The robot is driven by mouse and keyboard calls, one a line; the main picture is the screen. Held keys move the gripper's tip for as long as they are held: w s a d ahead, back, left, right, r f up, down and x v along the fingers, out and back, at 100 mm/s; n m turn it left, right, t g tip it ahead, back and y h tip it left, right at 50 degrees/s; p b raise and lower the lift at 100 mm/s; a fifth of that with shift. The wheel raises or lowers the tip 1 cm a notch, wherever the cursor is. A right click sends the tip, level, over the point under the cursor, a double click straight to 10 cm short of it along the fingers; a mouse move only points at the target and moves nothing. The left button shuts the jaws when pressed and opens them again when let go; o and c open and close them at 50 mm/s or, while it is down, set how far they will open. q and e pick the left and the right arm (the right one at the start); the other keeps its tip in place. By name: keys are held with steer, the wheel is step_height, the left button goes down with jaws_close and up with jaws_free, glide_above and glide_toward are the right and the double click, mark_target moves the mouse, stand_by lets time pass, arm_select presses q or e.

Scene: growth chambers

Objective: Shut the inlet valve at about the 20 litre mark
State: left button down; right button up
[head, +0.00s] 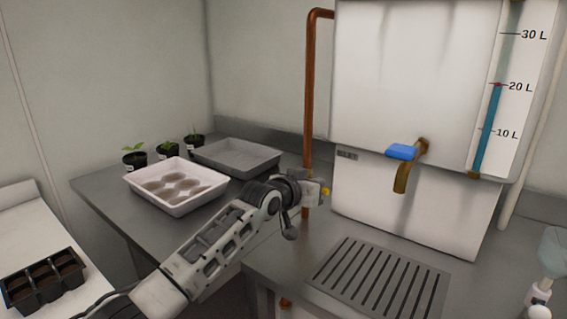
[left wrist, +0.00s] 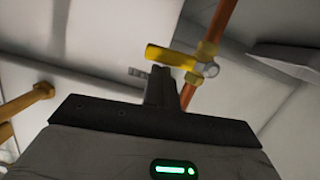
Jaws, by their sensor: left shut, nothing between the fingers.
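The inlet valve's yellow lever (left wrist: 170,56) sits on the copper pipe (left wrist: 218,25) and lies roughly crosswise to it in the left wrist view. In the head view only a bit of yellow (head: 326,191) shows beside my left gripper (head: 312,193). My left gripper's fingers (left wrist: 160,88) are shut and empty, close to the lever; I cannot tell whether they touch it. The tank (head: 415,70) has a sight gauge (head: 487,130) whose blue column reaches about the 20 L mark, where a small red mark sits. My right gripper is not in view.
A blue-handled brass tap (head: 403,152) sticks out of the tank front above a slotted drain grate (head: 375,280). A white tray (head: 178,205), a grey tray (head: 238,155) and potted seedlings (head: 167,150) stand left. A pale bottle-like object (head: 552,255) is at the right edge.

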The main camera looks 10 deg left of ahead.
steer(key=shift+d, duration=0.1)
